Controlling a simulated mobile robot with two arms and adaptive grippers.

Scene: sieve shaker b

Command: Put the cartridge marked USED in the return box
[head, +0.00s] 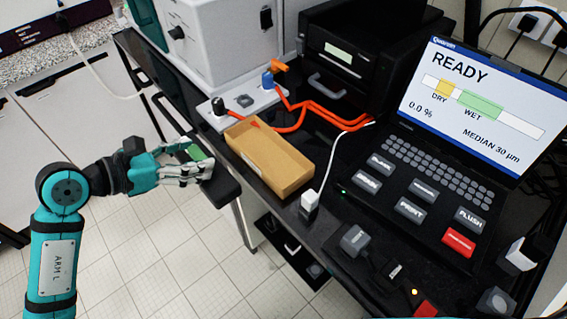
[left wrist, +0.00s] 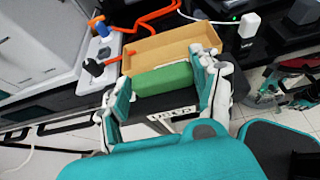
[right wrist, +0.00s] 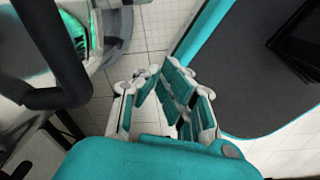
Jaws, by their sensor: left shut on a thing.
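A cartridge with a black body (head: 222,184) and a green part (left wrist: 162,80) is in my left gripper (head: 200,165). The lettering on its black face in the left wrist view appears to read USED. My left gripper is shut on it and holds it left of the bench edge, beside the box and apart from it in the head view. The open tan box (head: 290,184) sits at the bench's left edge; its visible inside is empty. It also shows behind the cartridge in the left wrist view (left wrist: 140,50). My right gripper (right wrist: 175,90) is open and empty over the floor.
Orange cables and a pale plate with plugs (head: 243,103) lie behind the box. A white plug (head: 310,202) stands near its front corner. A laptop (head: 440,190) is to the right. Floor is clear left of the bench.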

